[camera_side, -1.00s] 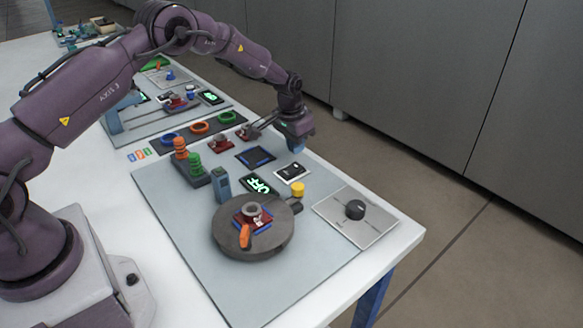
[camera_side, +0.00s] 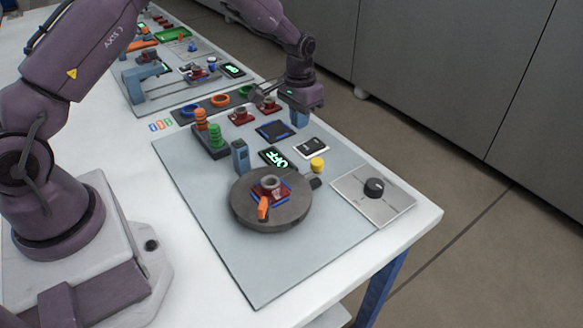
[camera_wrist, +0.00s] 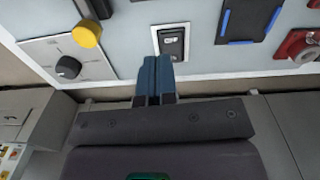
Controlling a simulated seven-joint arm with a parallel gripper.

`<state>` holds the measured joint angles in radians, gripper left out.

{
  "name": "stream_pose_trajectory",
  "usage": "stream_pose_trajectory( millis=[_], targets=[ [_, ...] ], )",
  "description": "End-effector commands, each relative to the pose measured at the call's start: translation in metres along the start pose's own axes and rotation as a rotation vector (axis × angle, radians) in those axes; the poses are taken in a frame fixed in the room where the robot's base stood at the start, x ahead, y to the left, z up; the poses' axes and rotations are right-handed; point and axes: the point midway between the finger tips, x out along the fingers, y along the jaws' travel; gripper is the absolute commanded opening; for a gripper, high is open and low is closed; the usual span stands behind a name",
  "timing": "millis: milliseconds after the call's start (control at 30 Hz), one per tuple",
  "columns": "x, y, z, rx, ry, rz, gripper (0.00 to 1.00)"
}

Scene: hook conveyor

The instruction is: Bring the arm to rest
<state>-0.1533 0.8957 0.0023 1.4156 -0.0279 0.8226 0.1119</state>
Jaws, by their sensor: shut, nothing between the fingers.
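My arm reaches over the far side of the table in the side view. My gripper (camera_side: 299,119) hangs above the grey board, near the blue-edged dark pad (camera_side: 272,131) and the small black-and-white switch plate (camera_side: 311,148). In the wrist view my gripper's blue fingers (camera_wrist: 154,78) are together with nothing between them. Their tips show just below the switch plate (camera_wrist: 172,43) in the picture. I cannot tell the exact height of the fingers above the board.
A round grey turntable (camera_side: 240,213) carries a red-and-blue fixture with an orange part. The table's front right corner is bare.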

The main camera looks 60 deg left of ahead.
Motion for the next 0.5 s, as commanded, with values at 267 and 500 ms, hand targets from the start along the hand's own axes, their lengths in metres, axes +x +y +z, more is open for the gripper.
stream_pose_trajectory(
  millis=[267,500],
  targets=[
    [-0.101,0.021,0.072,-0.01,0.022,-0.008,0.0],
    [-0.17,0.038,0.151,-0.005,0.096,-0.013,0.0]
  ],
)
